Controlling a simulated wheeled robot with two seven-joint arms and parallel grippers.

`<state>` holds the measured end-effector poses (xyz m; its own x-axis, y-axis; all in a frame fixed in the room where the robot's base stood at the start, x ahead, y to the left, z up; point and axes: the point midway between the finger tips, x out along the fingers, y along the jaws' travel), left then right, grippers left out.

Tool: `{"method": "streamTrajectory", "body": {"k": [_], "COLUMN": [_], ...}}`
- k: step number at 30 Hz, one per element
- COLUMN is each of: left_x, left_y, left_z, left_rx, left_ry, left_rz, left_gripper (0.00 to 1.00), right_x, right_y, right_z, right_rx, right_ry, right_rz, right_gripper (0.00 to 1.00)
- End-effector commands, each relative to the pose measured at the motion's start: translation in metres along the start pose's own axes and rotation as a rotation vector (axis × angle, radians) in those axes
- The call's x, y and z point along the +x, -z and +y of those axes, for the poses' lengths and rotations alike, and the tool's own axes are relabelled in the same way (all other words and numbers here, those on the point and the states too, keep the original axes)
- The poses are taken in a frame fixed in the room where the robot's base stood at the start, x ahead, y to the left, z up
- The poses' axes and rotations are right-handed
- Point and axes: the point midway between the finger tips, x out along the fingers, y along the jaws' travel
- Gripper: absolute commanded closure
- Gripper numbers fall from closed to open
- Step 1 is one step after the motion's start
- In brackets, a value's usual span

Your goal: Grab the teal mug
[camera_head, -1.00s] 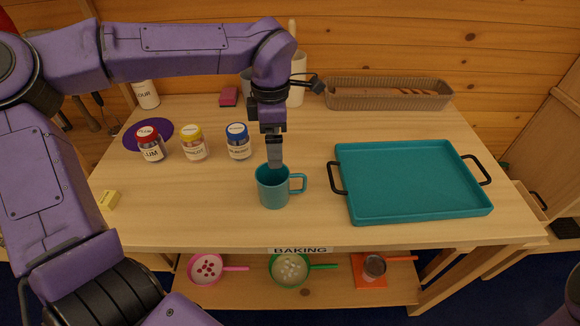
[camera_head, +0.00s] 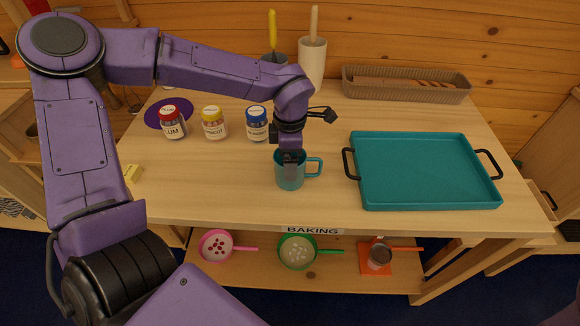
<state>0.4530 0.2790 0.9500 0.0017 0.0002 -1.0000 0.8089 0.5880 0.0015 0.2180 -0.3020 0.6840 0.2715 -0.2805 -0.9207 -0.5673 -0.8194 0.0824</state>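The teal mug (camera_head: 290,180) stands upright on the wooden table near its front edge, with its handle pointing right. My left gripper (camera_head: 290,160) comes down from above onto the mug's rim. Its fingertips overlap the mug's upper part, and whether they close on the wall is hidden.
A teal tray (camera_head: 420,203) with black handles lies right of the mug. Plum (camera_head: 173,128), apricot (camera_head: 214,128) and blue-lidded (camera_head: 257,130) jars stand behind left. A yellow block (camera_head: 133,174) lies left. A bread basket (camera_head: 405,96) and utensil crock (camera_head: 312,62) stand behind.

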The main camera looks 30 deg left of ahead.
Motion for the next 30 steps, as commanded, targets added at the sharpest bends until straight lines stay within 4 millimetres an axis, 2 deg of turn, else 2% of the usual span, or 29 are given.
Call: {"method": "streamTrajectory", "body": {"k": [11,14,17,24,30], "left_x": [-0.004,-0.015,-0.035,-0.093,-0.115], "left_y": [0.000,-0.001,-0.001,0.001,0.002], "left_z": [0.000,0.001,0.000,-0.058,-0.112], "left_rx": [0.000,-0.001,-0.001,0.004,0.004], "left_ry": [-0.001,-0.003,-0.004,-0.005,-0.004], "left_rz": [0.000,-0.002,-0.005,-0.005,-0.002], "left_gripper": [0.54,0.54,0.54,0.54,0.54], "right_x": [0.000,0.001,0.002,0.015,0.026], "right_y": [0.000,0.000,-0.001,-0.006,-0.011], "right_z": [0.000,0.000,0.000,-0.002,-0.003], "right_rx": [0.000,0.000,0.000,0.000,0.000], "right_ry": [0.000,0.000,0.000,0.000,0.000], "right_rz": [0.000,0.000,0.000,0.000,0.000], "right_gripper": [0.57,0.57,0.57,0.57,0.57]}}
